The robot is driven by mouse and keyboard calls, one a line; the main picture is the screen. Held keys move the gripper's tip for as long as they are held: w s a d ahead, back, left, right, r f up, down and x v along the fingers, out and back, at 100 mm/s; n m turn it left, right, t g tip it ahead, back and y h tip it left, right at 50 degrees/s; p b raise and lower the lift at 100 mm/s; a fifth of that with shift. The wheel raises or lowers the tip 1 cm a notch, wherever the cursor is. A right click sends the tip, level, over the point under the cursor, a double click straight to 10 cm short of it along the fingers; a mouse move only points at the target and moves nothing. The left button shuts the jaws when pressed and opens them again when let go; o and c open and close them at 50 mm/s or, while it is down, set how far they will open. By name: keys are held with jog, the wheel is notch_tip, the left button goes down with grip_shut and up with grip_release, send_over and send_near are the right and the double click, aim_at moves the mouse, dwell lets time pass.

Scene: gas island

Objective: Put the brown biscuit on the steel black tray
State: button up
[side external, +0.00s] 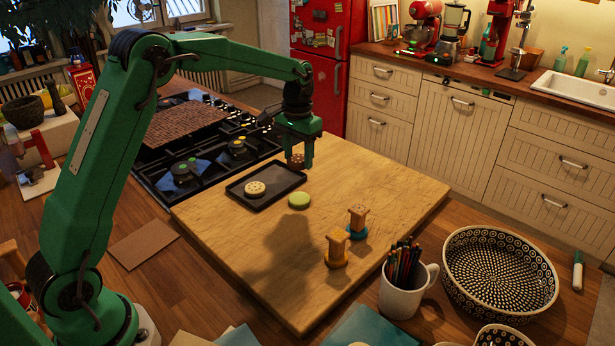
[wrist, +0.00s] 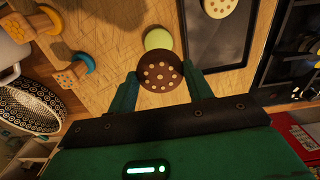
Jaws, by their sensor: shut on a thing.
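The brown biscuit (wrist: 160,72), round with pale dots, is between the fingers of my gripper (wrist: 160,88) in the wrist view. In the side view my gripper (side external: 297,158) is shut on the brown biscuit (side external: 296,161) and holds it above the back right end of the black tray. The black tray (side external: 266,198) lies on the wooden board, with a pale dotted biscuit (side external: 255,188) on it. The tray also shows in the wrist view (wrist: 213,55), to the right of the held biscuit.
A green biscuit (side external: 299,200) lies on the board (side external: 300,270) beside the tray. Two wooden stamps (side external: 337,248) stand further right. A gas hob (side external: 190,165) is behind the tray. A pencil mug (side external: 402,295) and a patterned bowl (side external: 499,275) are at front right.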

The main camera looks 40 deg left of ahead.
jog(key=shift+w+a, duration=0.2)
jog(key=shift+a, duration=0.1)
jog(key=shift+a, duration=0.1)
send_over(279, 178)
notch_tip(279, 178, down, 7)
jog(key=shift+a, duration=0.15)
jog(key=shift+f, duration=0.1)
jog(key=shift+f, duration=1.9)
jog(key=shift+f, duration=0.15)
jog(key=o, duration=1)
jog(key=shift+c, duration=0.2)
